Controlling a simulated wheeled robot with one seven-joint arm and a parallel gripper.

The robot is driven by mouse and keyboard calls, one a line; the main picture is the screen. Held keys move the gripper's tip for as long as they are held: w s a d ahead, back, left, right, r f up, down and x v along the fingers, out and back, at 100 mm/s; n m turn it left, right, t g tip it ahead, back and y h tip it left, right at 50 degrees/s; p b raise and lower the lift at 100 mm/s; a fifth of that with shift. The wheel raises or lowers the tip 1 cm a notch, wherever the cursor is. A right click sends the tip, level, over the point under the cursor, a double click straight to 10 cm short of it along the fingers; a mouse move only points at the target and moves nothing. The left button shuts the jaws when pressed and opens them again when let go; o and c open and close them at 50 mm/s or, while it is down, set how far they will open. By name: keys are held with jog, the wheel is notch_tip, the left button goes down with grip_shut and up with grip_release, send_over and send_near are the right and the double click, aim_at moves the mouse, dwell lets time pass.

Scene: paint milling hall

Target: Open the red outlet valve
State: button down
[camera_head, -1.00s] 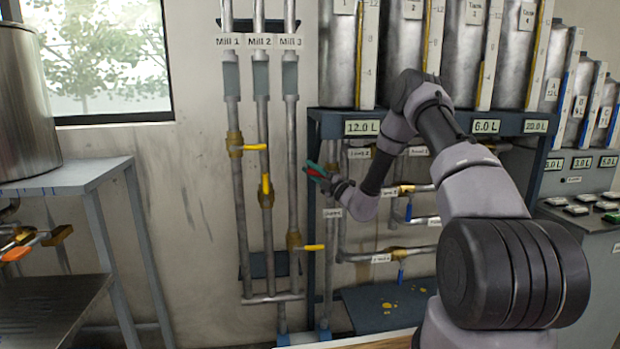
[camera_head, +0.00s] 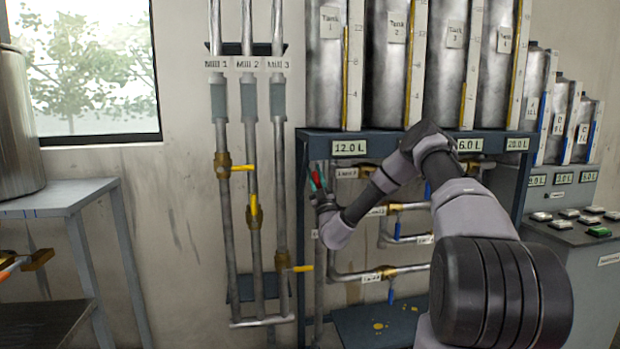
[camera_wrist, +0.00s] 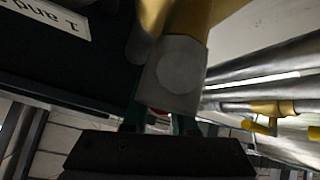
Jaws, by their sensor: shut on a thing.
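The red outlet valve's handle (camera_head: 315,178) shows as a small red piece between the green-tipped fingers of my gripper (camera_head: 318,182). It is by the left post of the tank stand, below the 12.0 L display. My gripper is shut on it, with its fingers pointing up. In the wrist view my gripper (camera_wrist: 158,125) is at the lower middle, with a sliver of red handle (camera_wrist: 155,112) between the fingers. A grey round-faced part (camera_wrist: 178,78) and a brass body stand close in front and hide most of the handle.
Three mill pipes with yellow-handled valves (camera_head: 243,168) run up the wall to the left. Blue-handled valves (camera_head: 398,230) sit on pipes under the tank stand (camera_head: 300,150). A grey table (camera_head: 60,198) stands at the far left, and a button console (camera_head: 580,232) at the right.

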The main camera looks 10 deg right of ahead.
jog(key=shift+d+m+t+h, duration=0.15)
jog(key=shift+d+m+h, duration=0.15)
jog(key=shift+m+h, duration=0.4)
jog(key=shift+d+m+t+h, duration=0.15)
jog(key=shift+d+m+h, duration=0.1)
jog(key=shift+m+h, duration=0.45)
jog(key=c, duration=0.7)
grip_release()
jog(key=shift+r, duration=0.1)
jog(key=v, duration=1)
jog(key=shift+s+f, duration=0.3)
